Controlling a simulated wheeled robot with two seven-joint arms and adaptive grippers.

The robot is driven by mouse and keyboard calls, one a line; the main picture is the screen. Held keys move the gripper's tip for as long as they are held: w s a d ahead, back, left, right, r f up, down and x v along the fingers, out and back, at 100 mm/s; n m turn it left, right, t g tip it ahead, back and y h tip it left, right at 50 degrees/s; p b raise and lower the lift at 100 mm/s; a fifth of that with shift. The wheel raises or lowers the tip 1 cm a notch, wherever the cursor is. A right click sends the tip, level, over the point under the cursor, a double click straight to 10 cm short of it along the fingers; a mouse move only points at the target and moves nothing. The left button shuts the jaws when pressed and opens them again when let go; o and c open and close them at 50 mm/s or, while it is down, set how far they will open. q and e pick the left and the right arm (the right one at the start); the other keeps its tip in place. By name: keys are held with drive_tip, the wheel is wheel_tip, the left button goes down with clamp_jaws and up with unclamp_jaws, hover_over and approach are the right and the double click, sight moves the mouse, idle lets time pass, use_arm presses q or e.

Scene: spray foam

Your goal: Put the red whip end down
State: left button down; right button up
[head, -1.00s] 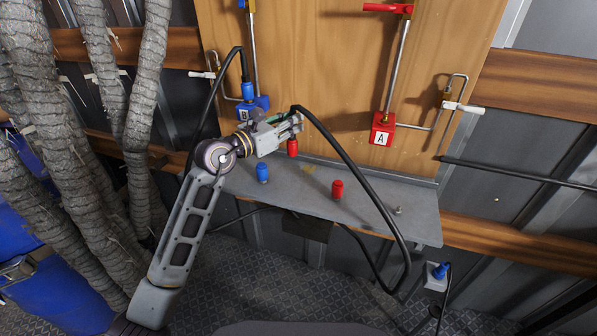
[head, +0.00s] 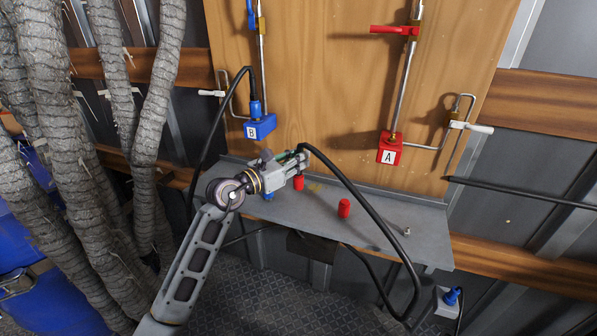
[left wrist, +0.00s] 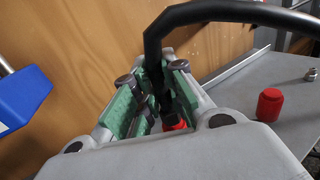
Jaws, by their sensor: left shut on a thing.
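The red whip end (head: 298,183) is a red fitting on a black hose (head: 385,225). My left gripper (head: 300,160) is shut on it, and the red part hangs below the fingers, low over the grey metal shelf (head: 375,232). I cannot tell whether it touches the shelf. In the left wrist view, the green-padded fingers (left wrist: 158,95) close around the black hose, and a bit of the red end (left wrist: 172,122) shows between them. My right gripper is not in view.
A red cap (head: 344,208) stands on the shelf, right of the held end. A blue cap (head: 267,196) is partly hidden behind my left arm. Blue block B (head: 260,127) and red block A (head: 389,150) are on the wooden panel. The shelf's right part is mostly clear.

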sight(298, 174)
use_arm(q)
drive_tip(key=shift+f, duration=0.75)
drive_tip(key=shift+f+b, duration=0.35)
drive_tip(key=shift+f, duration=0.85)
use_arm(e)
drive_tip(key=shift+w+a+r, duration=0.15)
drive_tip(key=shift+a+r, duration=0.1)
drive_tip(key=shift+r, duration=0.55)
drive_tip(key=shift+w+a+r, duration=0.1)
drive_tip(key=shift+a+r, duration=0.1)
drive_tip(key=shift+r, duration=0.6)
use_arm(q)
drive_tip(key=shift+f, duration=0.15)
drive_tip(key=c, duration=1.5)
unclamp_jaws()
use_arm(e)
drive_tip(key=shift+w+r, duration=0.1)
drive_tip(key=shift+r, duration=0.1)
use_arm(q)
drive_tip(key=shift+o, duration=0.2)
drive_tip(key=shift+r, duration=0.2)
